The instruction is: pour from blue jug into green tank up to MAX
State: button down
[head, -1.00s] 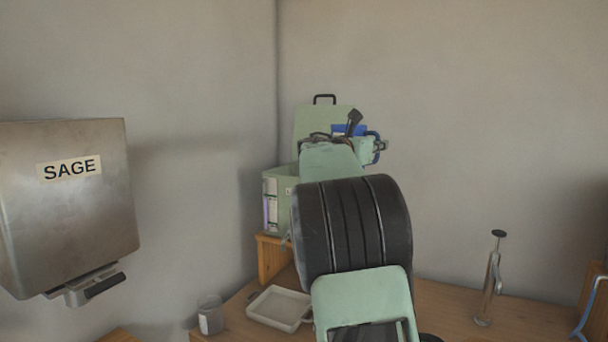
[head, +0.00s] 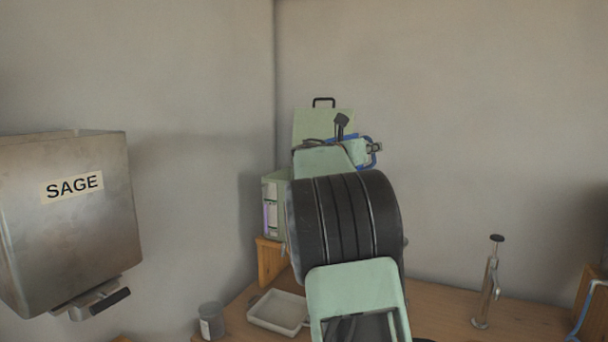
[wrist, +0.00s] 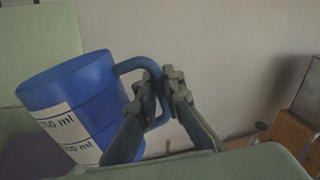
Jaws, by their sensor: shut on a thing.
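The blue jug (wrist: 75,95) with a white scale label shows large in the wrist view, tilted in the picture. My gripper (wrist: 158,76) is shut on its handle. In the head view my arm hides most of the jug; only blue edges (head: 371,143) show. The green tank (head: 281,190) stands on a wooden block in the corner, its lid (head: 322,124) raised behind. A gauge strip with a purple part (head: 270,212) is on its left side. The level against MAX is too small to read. I cannot see whether liquid leaves the jug.
A metal SAGE hopper (head: 70,220) hangs at the left. A pale tray (head: 278,313) and a small jar (head: 211,321) stand on the wooden bench (head: 440,308). A thin metal pump-like tool (head: 487,285) stands at the right. The bench between is clear.

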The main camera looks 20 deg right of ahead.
jog(key=shift+w+r, duration=0.1)
jog(key=shift+r, duration=0.25)
jog(key=shift+n, duration=0.3)
jog(key=shift+w+a+r+p, duration=0.1)
jog(key=shift+w+a+p, duration=0.05)
jog(key=shift+p, duration=0.15)
